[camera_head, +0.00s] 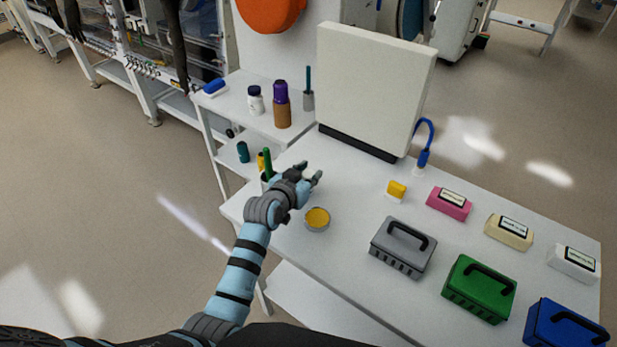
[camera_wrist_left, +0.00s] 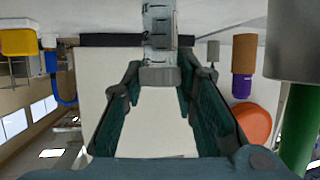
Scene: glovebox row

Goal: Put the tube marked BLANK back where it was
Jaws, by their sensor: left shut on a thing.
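My left gripper (camera_head: 312,175) is over the left part of the white table (camera_head: 345,250), in front of the white upright panel (camera_head: 375,85). In the left wrist view its two dark fingers (camera_wrist_left: 160,80) close around a small grey, tube-like thing (camera_wrist_left: 160,42). I take this to be the tube, but I can read no BLANK mark. In the head view the hand and the pale background hide it. A cup with a green stick (camera_head: 267,163) stands just left of the hand; the stick also shows in the left wrist view (camera_wrist_left: 298,130). My right gripper is not in view.
A round dish with yellow contents (camera_head: 318,218) lies just below the hand. Grey (camera_head: 402,247), green (camera_head: 479,289) and blue (camera_head: 565,325) handled boxes stand at the front right. A brown bottle with purple cap (camera_head: 282,105) stands on the back shelf. The table between panel and grey box is fairly clear.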

